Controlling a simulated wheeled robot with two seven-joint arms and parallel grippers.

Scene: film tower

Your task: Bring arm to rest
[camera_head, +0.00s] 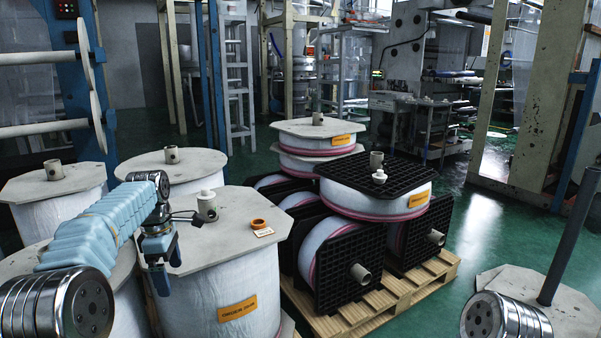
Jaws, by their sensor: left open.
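My left arm, in a pale blue sleeve, reaches in from the left in the head view. My left gripper (166,272) points down, open and with nothing seen between its fingers. It is in front of the near large film roll (220,290) with a grey top board, at the left edge of that board. A grey core tube with a white knobbed piece (208,197) stands on the board to the right of the gripper. An orange ring (258,224) and a small white label lie further right, apart from the gripper. My right gripper is out of view.
More film rolls stand behind and left. A wooden pallet (385,307) on the right carries several rolls with black end plates, and a small white piece (379,176) rests on top. A dark pole (570,238) rises at right. Green floor (480,235) is open beyond the pallet.

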